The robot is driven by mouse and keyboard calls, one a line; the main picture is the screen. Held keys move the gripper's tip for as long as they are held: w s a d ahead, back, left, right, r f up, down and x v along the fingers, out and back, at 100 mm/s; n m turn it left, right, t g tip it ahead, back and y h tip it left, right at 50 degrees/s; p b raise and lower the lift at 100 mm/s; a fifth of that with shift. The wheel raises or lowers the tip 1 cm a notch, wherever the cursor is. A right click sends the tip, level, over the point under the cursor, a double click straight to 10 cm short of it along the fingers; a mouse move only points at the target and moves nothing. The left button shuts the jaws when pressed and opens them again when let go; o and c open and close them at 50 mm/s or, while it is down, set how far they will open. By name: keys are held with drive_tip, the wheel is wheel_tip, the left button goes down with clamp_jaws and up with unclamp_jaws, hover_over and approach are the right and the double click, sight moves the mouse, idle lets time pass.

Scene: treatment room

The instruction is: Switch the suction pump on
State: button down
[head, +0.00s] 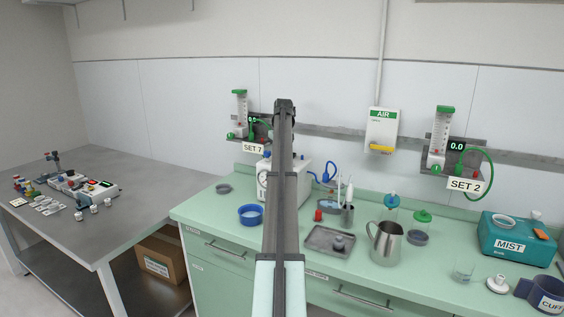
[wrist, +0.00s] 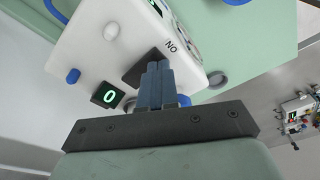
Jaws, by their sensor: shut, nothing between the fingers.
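The suction pump is a white box (head: 305,172) on the green counter, partly hidden behind my arm in the head view. In the wrist view its white casing (wrist: 112,42) fills the upper middle, with an ON label (wrist: 172,46) and a dark switch-like patch (wrist: 139,72) close to the label. A small black display (wrist: 108,95) shows a green 0. My gripper (wrist: 160,68) is shut and empty, its fingertips over the dark patch and hiding part of it. I cannot tell whether they touch it. In the head view the fingers are hidden behind my arm.
Left of the pump stands a blue bowl (head: 250,215); right of it are a metal tray (head: 318,247), a steel jug (head: 385,244) and a teal MIST box (head: 515,241). Flowmeters and an AIR box (head: 382,130) hang on the wall rail. A grey table (head: 130,225) stands left.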

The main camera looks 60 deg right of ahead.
wheel_tip(320, 180, up, 6)
idle(0.9)
drive_tip(key=shift+r, duration=0.1)
